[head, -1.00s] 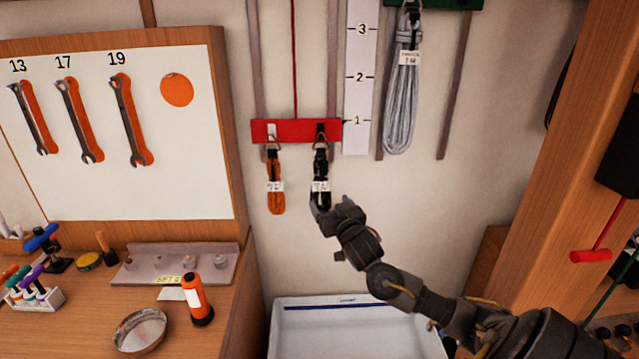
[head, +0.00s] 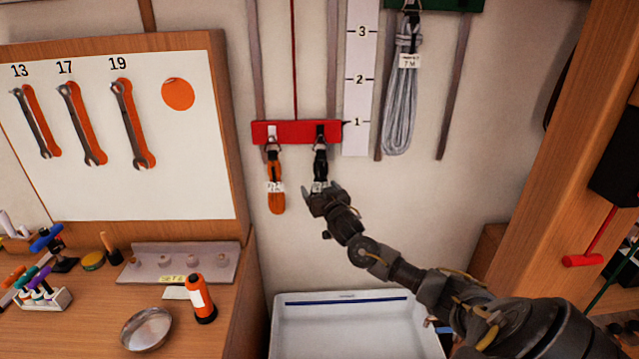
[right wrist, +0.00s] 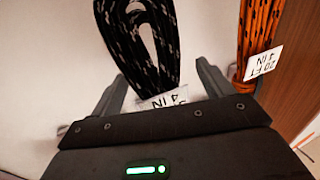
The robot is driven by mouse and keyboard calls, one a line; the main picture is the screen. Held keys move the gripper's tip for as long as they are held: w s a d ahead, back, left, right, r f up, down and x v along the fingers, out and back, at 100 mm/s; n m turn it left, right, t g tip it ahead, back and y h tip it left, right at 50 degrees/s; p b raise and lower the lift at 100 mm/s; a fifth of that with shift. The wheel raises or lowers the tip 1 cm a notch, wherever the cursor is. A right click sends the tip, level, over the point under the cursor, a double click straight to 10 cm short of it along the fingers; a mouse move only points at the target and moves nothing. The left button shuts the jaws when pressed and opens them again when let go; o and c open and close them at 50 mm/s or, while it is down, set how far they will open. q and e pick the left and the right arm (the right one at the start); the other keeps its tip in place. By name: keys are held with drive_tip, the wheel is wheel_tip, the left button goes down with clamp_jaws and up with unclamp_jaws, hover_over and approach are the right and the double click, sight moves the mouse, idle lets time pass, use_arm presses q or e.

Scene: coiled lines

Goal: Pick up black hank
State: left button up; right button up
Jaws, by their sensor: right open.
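The black hank (head: 320,164) hangs from a hook on the red bar (head: 290,132) on the wall. Its lower end is hidden behind my right gripper (head: 322,190) in the head view. In the right wrist view the black hank (right wrist: 140,40) has pale flecks and a white label, and it lies between the two spread fingers of my right gripper (right wrist: 162,85). The fingers are open, with a gap visible on each side of the hank. My left gripper is not in view.
An orange hank (head: 275,180) hangs close to the left of the black one. A grey hank (head: 402,95) hangs higher on the right. A white tray (head: 345,325) is below. The workbench (head: 85,320) with tools is at the left, a wooden post (head: 555,150) at the right.

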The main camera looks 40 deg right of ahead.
drive_tip(key=c, duration=1.2)
drive_tip(key=shift+c, duration=0.4)
drive_tip(key=shift+r, duration=0.15)
